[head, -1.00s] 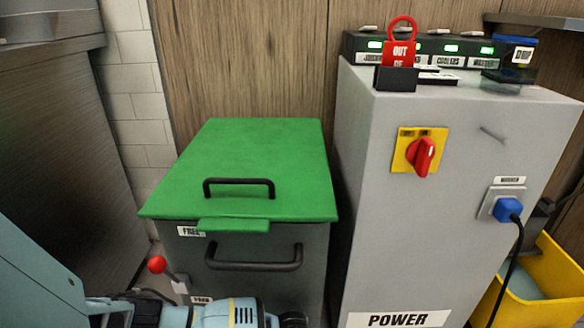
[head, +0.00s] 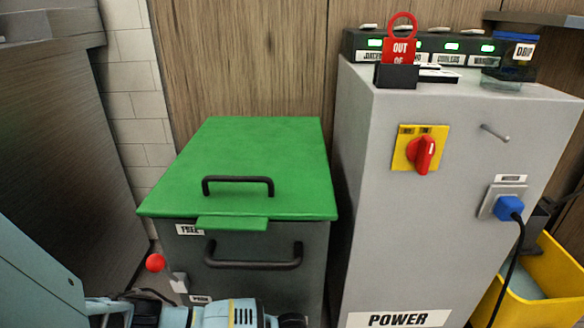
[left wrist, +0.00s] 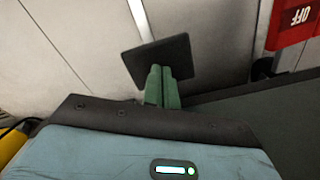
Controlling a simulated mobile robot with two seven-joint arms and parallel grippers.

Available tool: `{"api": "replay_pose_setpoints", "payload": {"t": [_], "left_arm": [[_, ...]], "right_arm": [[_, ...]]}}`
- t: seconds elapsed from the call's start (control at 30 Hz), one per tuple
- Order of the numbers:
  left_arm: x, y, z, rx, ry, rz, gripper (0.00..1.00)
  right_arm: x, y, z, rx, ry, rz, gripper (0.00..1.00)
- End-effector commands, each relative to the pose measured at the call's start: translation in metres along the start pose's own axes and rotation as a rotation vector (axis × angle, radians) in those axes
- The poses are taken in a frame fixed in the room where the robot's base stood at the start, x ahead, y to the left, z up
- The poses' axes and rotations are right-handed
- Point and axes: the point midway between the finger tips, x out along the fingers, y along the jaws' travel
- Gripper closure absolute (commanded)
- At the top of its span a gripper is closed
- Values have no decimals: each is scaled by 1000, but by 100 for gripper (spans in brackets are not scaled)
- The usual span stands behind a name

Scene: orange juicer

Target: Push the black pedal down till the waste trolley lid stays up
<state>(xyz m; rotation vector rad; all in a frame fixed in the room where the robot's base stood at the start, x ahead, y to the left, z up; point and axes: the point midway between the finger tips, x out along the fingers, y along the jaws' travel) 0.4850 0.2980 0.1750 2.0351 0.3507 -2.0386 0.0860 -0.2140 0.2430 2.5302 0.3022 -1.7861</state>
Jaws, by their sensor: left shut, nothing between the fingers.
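The waste trolley (head: 265,290) is a dark grey box with a green lid (head: 300,160), which lies down flat on it. In the left wrist view the black pedal (left wrist: 182,52) is a flat dark square plate on a pale metal strip (left wrist: 141,20). My left gripper (left wrist: 160,70) is shut, with its two green fingers together and their tips in front of the plate's lower part. I cannot tell whether they touch it. In the head view my left arm runs along the bottom edge; its fingertips and the pedal are out of that picture. My right gripper is not in view.
A red-knobbed lever (head: 155,262) sits at the trolley's front left. A grey power cabinet (head: 400,230) stands close on the right, with a red rotary switch (head: 422,156) and blue plug (head: 508,208). A yellow bin (head: 545,300) is at far right. A red OFF tag (left wrist: 292,22) shows in the wrist view.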

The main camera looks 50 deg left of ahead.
Motion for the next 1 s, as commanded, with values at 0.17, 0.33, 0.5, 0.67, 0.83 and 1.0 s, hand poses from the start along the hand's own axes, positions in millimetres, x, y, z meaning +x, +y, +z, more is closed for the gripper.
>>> {"api": "replay_pose_setpoints", "payload": {"t": [0.17,0.33,0.5,0.67,0.83,1.0], "left_arm": [[8,0,0,0,-1,-1,100],[14,0,0,0,0,-1,100],[19,0,-1,0,3,0,100],[23,0,-2,-1,5,0,100],[29,-1,-2,-1,5,-1,100],[35,0,-3,-1,7,0,100]], "right_arm": [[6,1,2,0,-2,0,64],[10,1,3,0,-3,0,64],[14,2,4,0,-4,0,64],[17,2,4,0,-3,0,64],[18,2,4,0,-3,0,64],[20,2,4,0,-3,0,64]]}}
